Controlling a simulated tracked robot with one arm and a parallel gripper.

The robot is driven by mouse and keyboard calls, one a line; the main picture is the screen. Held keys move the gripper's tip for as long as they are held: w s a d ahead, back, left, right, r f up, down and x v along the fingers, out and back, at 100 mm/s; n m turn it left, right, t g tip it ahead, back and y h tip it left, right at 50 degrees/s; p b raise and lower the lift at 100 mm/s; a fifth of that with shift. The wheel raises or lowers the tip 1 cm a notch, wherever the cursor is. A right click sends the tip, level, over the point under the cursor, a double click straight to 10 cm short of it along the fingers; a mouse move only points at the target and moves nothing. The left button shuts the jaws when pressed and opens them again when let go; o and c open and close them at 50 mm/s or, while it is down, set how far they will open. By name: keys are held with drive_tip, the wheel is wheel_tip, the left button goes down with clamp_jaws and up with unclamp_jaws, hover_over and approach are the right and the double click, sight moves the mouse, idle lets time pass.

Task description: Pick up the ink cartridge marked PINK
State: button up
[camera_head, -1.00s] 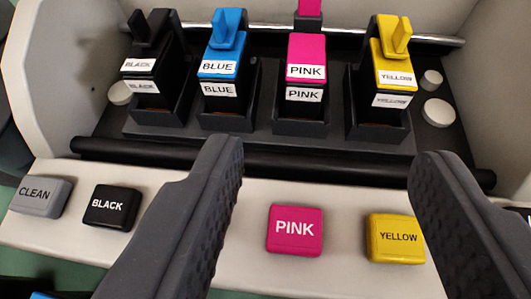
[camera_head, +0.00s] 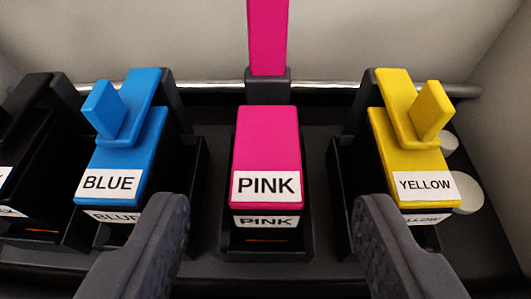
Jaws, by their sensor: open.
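The ink cartridge marked PINK (camera_head: 268,140) sits upright in its dark holder (camera_head: 236,243) in the middle of the view. It has a bright pink top and white PINK labels. A pink upright bar (camera_head: 268,35) rises behind it from a dark block. My gripper (camera_head: 270,210) is open, with one dark ribbed finger at the lower left and the other at the lower right. The PINK cartridge shows between the fingers, farther ahead. Nothing is between the fingertips, and whether they are level with the cartridge is hard to tell.
The blue cartridge (camera_head: 140,155) stands left of the pink one, its lower part partly behind my left finger. The yellow cartridge (camera_head: 410,140) stands at right, close to my right finger. A black cartridge (camera_head: 25,130) is cut off at left. A metal rod (camera_head: 340,88) runs behind.

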sight(267, 176)
drive_tip(key=x, duration=0.4)
drive_tip(key=shift+w+a, duration=0.15)
drive_tip(key=shift+w, duration=0.05)
drive_tip(key=shift+r, duration=0.1)
drive_tip(key=shift+c, duration=0.3)
drive_tip(key=c, duration=1)
drive_tip(key=shift+r, duration=0.1)
